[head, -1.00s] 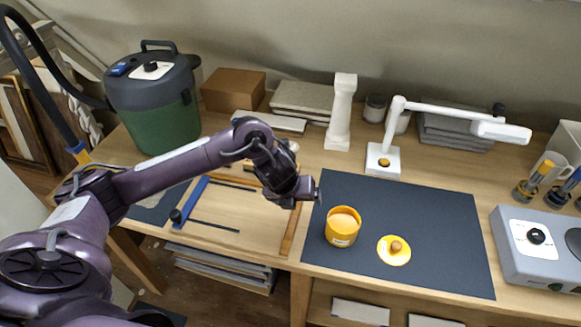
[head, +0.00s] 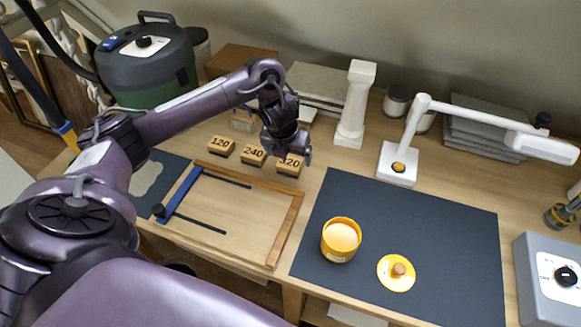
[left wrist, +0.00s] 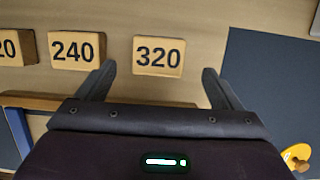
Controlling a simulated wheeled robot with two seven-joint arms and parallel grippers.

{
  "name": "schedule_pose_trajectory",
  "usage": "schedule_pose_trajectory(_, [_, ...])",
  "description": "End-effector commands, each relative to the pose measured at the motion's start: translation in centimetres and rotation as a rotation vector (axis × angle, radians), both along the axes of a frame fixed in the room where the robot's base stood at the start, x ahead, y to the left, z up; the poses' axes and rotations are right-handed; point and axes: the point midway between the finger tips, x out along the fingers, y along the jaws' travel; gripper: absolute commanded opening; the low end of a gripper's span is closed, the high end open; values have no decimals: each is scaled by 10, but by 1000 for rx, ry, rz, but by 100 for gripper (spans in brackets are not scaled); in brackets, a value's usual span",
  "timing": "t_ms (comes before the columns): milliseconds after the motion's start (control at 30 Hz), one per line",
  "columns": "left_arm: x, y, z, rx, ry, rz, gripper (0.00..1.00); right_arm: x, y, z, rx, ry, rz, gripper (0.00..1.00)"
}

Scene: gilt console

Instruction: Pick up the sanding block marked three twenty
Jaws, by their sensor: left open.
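The sanding block marked 320 (head: 289,165) is a small tan block on the bench, at the right end of a row of blocks. In the left wrist view the 320 block (left wrist: 158,56) shows its label face up, ahead of and between my fingertips. My left gripper (head: 291,155) is above the block in the head view and covers part of it. In the left wrist view the left gripper (left wrist: 158,75) is open and empty, with a finger to each side of the block. My right gripper does not show.
The 240 block (head: 253,154) and 120 block (head: 221,146) sit to the left. A wooden frame with a blue bar (head: 181,190) lies in front. A dark mat (head: 430,240) with a yellow tub (head: 338,243) and yellow lid (head: 396,273) is to the right. A white pillar (head: 356,105) stands behind.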

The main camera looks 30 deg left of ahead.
Motion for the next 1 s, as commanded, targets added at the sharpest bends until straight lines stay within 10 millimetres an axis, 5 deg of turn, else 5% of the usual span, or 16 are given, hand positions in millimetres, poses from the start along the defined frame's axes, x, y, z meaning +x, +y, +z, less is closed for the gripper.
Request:
schedule_pose_trajectory(100, [3, 3, -24, -4, 4, 2, 87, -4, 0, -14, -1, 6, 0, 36])
schedule_pose_trajectory(233, [8, 5, -33, -1, 3, 1, 87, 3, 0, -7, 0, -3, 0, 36])
schedule_pose_trajectory(533, [10, 5, -38, 0, 0, 0, 87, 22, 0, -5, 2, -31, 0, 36])
schedule_pose_trajectory(900, [10, 5, -38, 0, 0, 0, 40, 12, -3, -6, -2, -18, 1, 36])
schedule_pose_trajectory(1000, [10, 5, -38, 0, 0, 0, 38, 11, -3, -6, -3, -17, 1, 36])
